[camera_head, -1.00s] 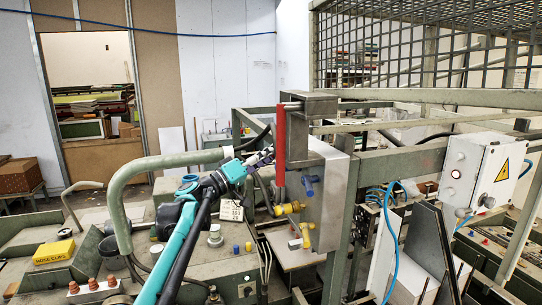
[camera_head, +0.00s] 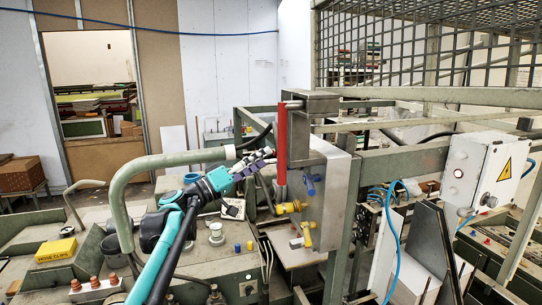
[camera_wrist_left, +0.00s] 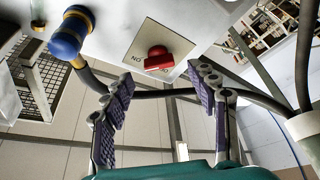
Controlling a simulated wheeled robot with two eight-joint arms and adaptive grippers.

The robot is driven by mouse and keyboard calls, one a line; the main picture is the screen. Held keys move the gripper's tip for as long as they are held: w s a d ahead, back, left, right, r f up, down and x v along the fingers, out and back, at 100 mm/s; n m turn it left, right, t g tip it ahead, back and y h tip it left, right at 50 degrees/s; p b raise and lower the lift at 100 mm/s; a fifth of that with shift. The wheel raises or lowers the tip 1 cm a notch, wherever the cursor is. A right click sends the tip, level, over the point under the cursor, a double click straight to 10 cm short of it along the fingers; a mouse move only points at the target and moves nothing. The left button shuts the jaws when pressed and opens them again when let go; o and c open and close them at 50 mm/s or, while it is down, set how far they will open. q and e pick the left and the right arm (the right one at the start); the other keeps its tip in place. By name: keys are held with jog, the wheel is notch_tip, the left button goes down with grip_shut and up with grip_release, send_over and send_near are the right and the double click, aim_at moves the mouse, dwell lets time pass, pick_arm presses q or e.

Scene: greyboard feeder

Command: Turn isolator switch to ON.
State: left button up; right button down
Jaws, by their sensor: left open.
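In the left wrist view, the red isolator switch knob (camera_wrist_left: 158,62) sits on a pale square plate (camera_wrist_left: 146,43) on a light panel. In the head view, my left gripper (camera_head: 264,160) is left of the grey metal box (camera_head: 331,195); I cannot make out the switch there. My right gripper is not in view.
A blue knob (camera_wrist_left: 70,37) stands beside the plate in the left wrist view. In the head view, an upright red bar (camera_head: 281,140) and a yellow valve (camera_head: 291,207) are close to the gripper. A curved green pipe (camera_head: 120,190) stands left of my arm.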

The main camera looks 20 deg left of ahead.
pick_arm(q)
jog(key=v, duration=0.7)
jog(key=shift+s, duration=0.2)
jog(key=shift+a+f, duration=0.1)
jog(key=shift+a, duration=0.05)
jog(key=s+d+f+g+y, duration=0.2)
jog(key=s+d+f+g, duration=0.2)
jog(key=d+f, duration=0.55)
jog(key=s+d+f+g+y, duration=0.3)
jog(key=s+f, duration=0.5)
jog(key=f, duration=0.1)
jog(key=s+d+f+g+y, duration=0.2)
jog(key=s+d+f+y, duration=0.1)
jog(key=s+f, duration=0.55)
jog(key=s+a+f+m+y, duration=0.1)
jog(key=s+a+f+y, duration=0.4)
jog(key=s+f, duration=0.3)
notch_tip(320, 180, down, 30)
jog(key=b, duration=2.9)
jog(key=shift+w+a+y, duration=0.3)
jog(key=shift+w+a, duration=0.05)
jog(key=shift+a, duration=0.05)
